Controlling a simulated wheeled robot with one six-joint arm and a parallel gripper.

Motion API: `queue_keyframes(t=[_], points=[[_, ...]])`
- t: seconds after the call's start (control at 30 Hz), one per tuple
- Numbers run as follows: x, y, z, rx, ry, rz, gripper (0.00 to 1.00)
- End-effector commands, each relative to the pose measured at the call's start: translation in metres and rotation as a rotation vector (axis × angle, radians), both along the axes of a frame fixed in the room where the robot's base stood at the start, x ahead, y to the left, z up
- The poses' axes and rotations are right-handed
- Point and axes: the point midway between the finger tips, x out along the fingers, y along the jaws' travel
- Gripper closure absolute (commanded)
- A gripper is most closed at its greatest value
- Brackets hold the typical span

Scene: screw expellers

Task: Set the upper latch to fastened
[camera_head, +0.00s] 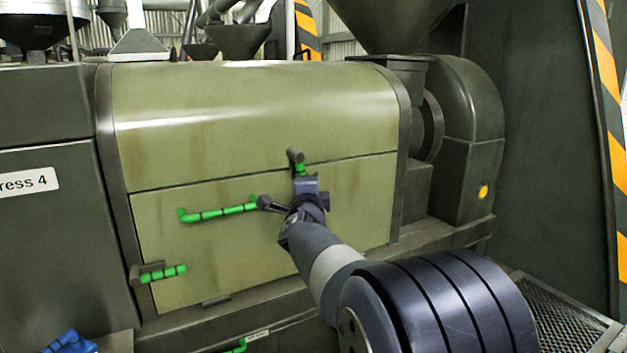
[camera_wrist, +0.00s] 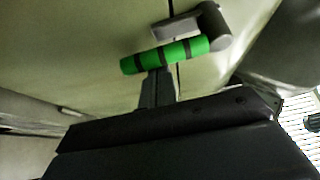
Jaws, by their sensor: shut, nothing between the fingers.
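The upper latch (camera_head: 296,157) sits at the seam between the domed upper cover (camera_head: 250,110) and the green-beige lower panel (camera_head: 225,245). It has a dark pivot and a green handle that runs down from it; the handle's lower part is hidden behind my gripper (camera_head: 308,184). In the wrist view the green, black-banded handle (camera_wrist: 165,55) crosses just beyond my gripper's fingertips (camera_wrist: 157,75), with the dark pivot (camera_wrist: 208,24) at its right end. My gripper is shut with nothing in it. Its tips are at or very near the handle; I cannot tell whether they touch.
A green bar handle (camera_head: 218,213) is on the panel left of my gripper. A second latch (camera_head: 160,273) with a green handle is at the panel's lower left edge. A dark rounded housing (camera_head: 470,140) stands right of the cover. A mesh platform (camera_head: 570,320) lies at lower right.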

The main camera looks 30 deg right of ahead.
Motion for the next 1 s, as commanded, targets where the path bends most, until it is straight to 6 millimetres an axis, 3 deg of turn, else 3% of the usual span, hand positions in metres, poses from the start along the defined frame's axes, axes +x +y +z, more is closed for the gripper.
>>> queue_keyframes(t=[0.47,1.0], points=[[0.0001,0.0061,-0.0018,-0.004,0.001,0.0,1.0],[-0.0003,0.0,-0.0039,-0.004,0.0,0.001,1.0]])
